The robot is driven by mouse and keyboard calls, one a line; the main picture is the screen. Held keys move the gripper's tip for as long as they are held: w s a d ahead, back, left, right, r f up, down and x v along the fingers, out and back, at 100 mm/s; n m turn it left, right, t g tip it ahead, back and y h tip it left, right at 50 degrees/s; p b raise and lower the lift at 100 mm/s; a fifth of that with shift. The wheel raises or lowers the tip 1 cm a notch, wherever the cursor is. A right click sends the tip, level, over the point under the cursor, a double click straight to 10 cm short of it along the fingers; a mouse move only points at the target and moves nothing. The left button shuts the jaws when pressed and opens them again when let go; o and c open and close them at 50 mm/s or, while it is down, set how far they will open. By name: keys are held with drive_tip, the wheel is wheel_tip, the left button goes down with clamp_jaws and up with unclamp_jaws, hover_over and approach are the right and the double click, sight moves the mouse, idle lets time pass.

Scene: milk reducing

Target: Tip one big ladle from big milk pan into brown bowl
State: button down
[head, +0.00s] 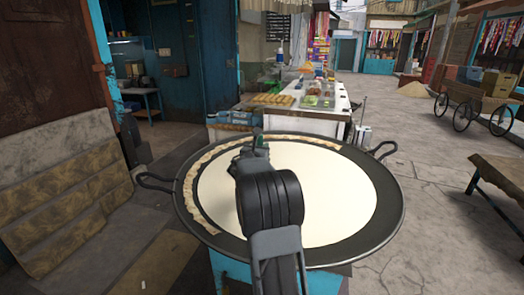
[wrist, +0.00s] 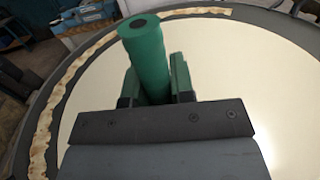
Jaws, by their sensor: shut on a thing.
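The big milk pan (head: 192,215) is a wide dark pan with two side handles, full of pale milk, with a cream-coloured crust along its left and back rim. It also fills much of the wrist view (wrist: 290,33). My gripper (wrist: 155,88) is over the pan and shut on a thick green handle (wrist: 143,50), which leans toward the upper left. This looks like the ladle's handle. The ladle's scoop is hidden, so I cannot tell whether it holds milk. In the head view my gripper (head: 258,146) shows small above the milk's back left part. I cannot make out the brown bowl.
Behind the pan stands a white stall counter (head: 325,120) with trays and food. A blue crate (head: 232,118) is at its near left end. A wooden bench (head: 497,172) and a cart (head: 485,100) stand at the right. Open paving lies right of the pan.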

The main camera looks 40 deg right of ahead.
wheel_tip(320, 180, up, 7)
drive_tip(key=p, duration=0.4)
drive_tip(key=shift+r, duration=0.2)
drive_tip(key=shift+w+p, duration=0.1)
drive_tip(key=shift+p, duration=0.2)
idle(0.4)
drive_tip(key=shift+w+a+f+n+p, duration=0.15)
drive_tip(key=shift+w+a+n+p, duration=0.3)
drive_tip(key=shift+w+p, duration=0.2)
drive_tip(key=shift+w+a+f+n+p, duration=0.15)
drive_tip(key=shift+w+a+n+p, duration=0.2)
drive_tip(key=shift+w+n+p, duration=0.25)
drive_tip(key=shift+w+a+f+n+p, duration=0.15)
drive_tip(key=shift+w+a+n+p, duration=0.25)
drive_tip(key=shift+w+p, duration=0.3)
drive_tip(key=shift+s+f+b, duration=0.1)
drive_tip(key=shift+b, duration=0.25)
idle(0.3)
